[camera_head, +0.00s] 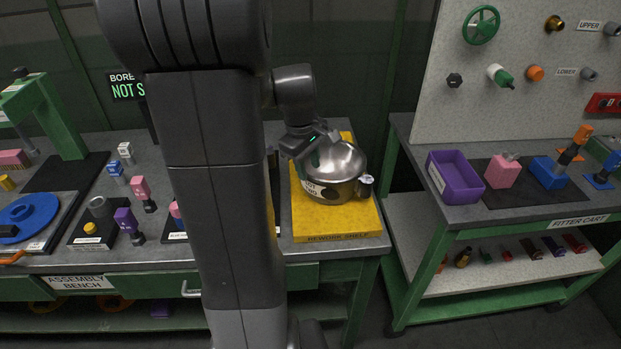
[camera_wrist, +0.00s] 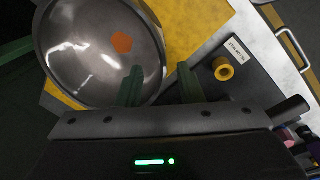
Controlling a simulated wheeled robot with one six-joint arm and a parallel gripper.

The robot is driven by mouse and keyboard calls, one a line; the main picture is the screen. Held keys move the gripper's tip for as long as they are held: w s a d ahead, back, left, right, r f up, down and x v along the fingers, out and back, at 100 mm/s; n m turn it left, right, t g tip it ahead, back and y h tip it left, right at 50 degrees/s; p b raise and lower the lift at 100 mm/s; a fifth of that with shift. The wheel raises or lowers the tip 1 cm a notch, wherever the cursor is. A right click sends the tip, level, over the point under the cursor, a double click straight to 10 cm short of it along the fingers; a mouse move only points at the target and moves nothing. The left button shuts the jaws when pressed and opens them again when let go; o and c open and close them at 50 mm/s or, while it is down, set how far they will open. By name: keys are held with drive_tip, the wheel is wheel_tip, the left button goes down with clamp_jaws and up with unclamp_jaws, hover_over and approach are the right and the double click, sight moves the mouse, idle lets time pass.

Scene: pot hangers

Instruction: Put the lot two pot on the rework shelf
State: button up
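A silver pot (camera_head: 343,160) with a white label and a dark round spot on its side is over the yellow rework shelf (camera_head: 350,219), and appears to rest on it. The label is partly readable as "LOT". In the wrist view the pot (camera_wrist: 90,60) fills the upper left, shiny, with an orange spot. My gripper (camera_head: 318,152) is at the pot's upper left side. In the wrist view my gripper's (camera_wrist: 160,85) green fingers stand apart, one over the pot and one outside its rim. The rim passes between them with a visible gap.
The assembly bench (camera_head: 90,262) left of the shelf carries several coloured blocks and a blue disc (camera_head: 27,217). The fitter cart (camera_head: 470,212) on the right holds a purple bin (camera_head: 455,183) and parts. A pegboard (camera_head: 535,110) stands behind the cart. My arm hides the bench middle.

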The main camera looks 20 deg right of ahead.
sight(311, 174)
drive_tip(key=shift+s+a+r, duration=0.1)
drive_tip(key=shift+a+r, duration=0.05)
drive_tip(key=shift+r, duration=1)
drive_tip(key=shift+a+r, duration=0.15)
drive_tip(key=shift+r, duration=0.95)
drive_tip(key=f, duration=0.4)
drive_tip(key=d+f, duration=0.1)
drive_tip(key=f, duration=0.7)
drive_tip(key=shift+w+d, duration=0.3)
drive_tip(key=shift+w, duration=0.05)
drive_tip(key=shift+r, duration=1.35)
